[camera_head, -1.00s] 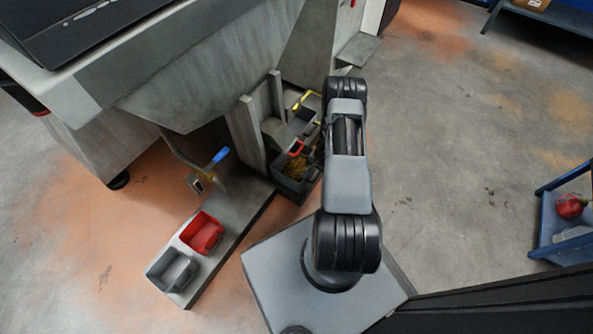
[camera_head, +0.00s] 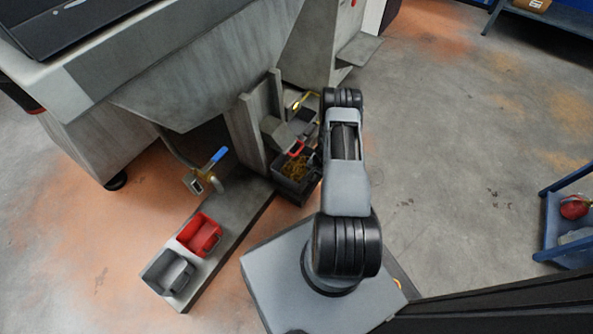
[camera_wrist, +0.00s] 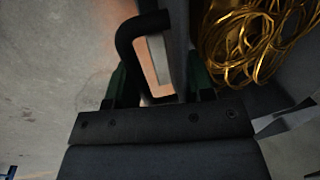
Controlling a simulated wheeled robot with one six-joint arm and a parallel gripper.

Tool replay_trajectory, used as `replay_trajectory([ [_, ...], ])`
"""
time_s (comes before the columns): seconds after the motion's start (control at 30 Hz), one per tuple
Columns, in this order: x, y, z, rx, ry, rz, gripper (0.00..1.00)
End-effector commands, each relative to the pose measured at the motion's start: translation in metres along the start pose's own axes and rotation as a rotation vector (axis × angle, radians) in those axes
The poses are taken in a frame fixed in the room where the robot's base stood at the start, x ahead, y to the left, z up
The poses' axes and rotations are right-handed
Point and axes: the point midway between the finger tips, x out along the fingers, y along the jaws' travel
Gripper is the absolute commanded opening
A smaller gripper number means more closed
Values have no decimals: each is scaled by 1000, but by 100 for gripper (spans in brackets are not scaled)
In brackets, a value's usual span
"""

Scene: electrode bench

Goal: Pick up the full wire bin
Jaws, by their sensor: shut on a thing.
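The wire bin (camera_head: 290,187) is a dark grey open box filled with tangled golden wire (camera_head: 295,168). It stands at the foot of the machine, left of my arm in the head view. In the wrist view the golden wire (camera_wrist: 250,40) fills the bin at the upper right, beside the bin's grey wall (camera_wrist: 178,35). My gripper (camera_wrist: 160,85) has its green fingers at the bin's black handle (camera_wrist: 128,45) and is shut on it. In the head view my arm hides the gripper. Whether the bin is off the floor, I cannot tell.
A red bin (camera_head: 199,235) and an empty grey bin (camera_head: 167,272) stand on a low ledge to the left. A blue-handled valve (camera_head: 217,158) hangs above the ledge. Upright grey panels (camera_head: 253,130) stand close to the wire bin. Open floor (camera_head: 450,180) lies to the right.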

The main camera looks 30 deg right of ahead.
Motion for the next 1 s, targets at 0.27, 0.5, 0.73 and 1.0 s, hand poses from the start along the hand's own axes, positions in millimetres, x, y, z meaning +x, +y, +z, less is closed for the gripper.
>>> replay_trajectory([
  [0.27, 0, 1, 0, 0, 0, 1, 13],
  [0.5, 0, 1, 0, 0, 0, 1, 0],
  [0.73, -1, 0, -1, 0, 1, -1, 0],
  [1.0, -14, 0, -2, 0, 2, -2, 0],
])
